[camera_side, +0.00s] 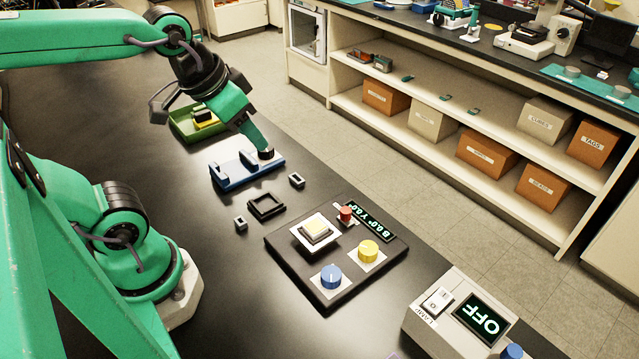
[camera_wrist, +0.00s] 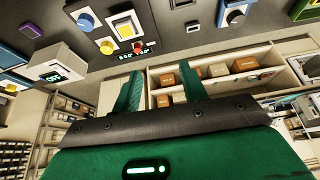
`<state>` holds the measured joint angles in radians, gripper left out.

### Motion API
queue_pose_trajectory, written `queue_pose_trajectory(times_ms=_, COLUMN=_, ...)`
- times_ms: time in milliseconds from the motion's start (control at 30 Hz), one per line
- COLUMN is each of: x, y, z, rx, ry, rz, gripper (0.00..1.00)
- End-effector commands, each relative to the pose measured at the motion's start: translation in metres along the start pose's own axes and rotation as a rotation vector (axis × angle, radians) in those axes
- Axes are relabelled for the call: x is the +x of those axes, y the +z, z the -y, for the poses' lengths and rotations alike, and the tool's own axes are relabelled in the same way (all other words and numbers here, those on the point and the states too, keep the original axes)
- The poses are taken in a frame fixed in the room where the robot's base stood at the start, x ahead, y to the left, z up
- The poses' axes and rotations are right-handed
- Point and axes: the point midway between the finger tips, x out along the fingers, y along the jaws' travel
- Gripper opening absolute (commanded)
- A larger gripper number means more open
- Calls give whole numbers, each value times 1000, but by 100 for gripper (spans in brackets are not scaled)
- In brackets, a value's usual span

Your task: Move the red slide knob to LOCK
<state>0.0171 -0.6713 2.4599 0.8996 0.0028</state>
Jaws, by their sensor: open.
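The knob also shows at the upper left of the wrist view (camera_wrist: 138,47). My gripper (camera_side: 260,140) is over the far end of the blue fixture (camera_side: 228,182), well to the left of the panel and apart from the knob. In the wrist view its two green fingers (camera_wrist: 163,78) are spread with nothing between them. The LOCK marking cannot be read.
The panel also carries a yellow square button (camera_side: 316,227), a yellow dial (camera_side: 368,248) and a blue dial (camera_side: 331,276). A black square frame (camera_side: 266,206) and small blocks lie between fixture and panel. A lamp box (camera_side: 439,324) stands right; a green tray (camera_side: 187,128) stands behind.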

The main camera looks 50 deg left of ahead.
Motion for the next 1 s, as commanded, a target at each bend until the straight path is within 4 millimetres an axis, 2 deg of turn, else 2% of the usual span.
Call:
queue_pose_trajectory(times_ms=467, x=49, y=-48, z=-24, rx=86, ry=30, rz=173, gripper=43)
queue_pose_trajectory(times_ms=767, x=95, y=-70, z=-45, rx=145, ry=44, rz=284, gripper=43)
queue_pose_trajectory(times_ms=1000, x=139, y=-80, z=-64, rx=193, ry=52, rz=372, gripper=43)
